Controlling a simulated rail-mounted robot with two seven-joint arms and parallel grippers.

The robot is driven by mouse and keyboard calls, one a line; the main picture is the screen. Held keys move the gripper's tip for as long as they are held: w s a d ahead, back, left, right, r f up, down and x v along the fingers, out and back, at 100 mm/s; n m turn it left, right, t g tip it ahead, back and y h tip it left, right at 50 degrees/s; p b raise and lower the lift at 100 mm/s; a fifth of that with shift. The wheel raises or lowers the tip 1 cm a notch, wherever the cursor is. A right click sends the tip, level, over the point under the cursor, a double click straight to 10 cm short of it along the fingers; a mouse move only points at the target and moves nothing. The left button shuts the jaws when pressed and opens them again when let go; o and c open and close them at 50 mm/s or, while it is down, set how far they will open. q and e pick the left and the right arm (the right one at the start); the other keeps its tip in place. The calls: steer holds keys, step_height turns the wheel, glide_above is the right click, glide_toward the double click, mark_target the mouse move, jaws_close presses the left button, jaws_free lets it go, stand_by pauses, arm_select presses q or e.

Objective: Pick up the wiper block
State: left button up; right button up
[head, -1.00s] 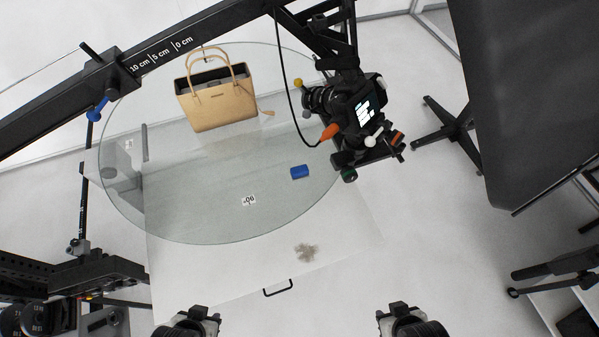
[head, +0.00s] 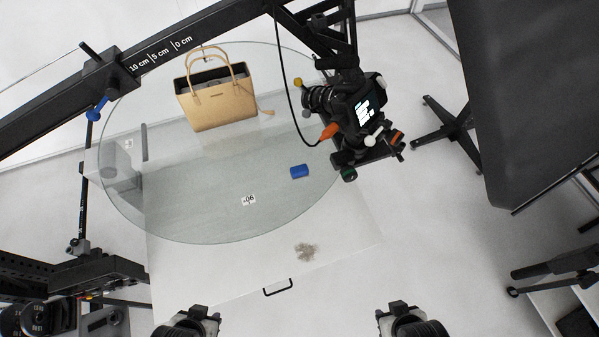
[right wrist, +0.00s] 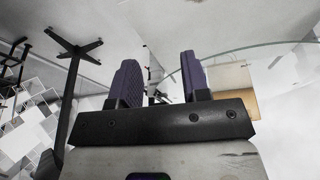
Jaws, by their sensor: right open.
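The wiper block is most likely the small blue block (head: 299,171), lying on the right part of the round glass turntable (head: 190,222) in the head view. My left gripper (head: 199,312) is at the bottom edge of the head view, far short of the block; its fingers are not clear enough to tell open from shut. My right gripper (head: 392,310) is at the bottom right of the head view, also well away from the block. In the right wrist view its two purple-padded fingers (right wrist: 160,80) stand apart with nothing between them.
A tan handbag (head: 222,105) stands on the glass. A camera on a rig (head: 350,110) hangs close right of the blue block under a black boom (head: 60,105). A grey-brown smudge (head: 306,252) marks the white surface. A dark panel (head: 530,90) stands at right.

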steer(key=o, duration=1.1)
steer(key=shift+d, duration=0.15)
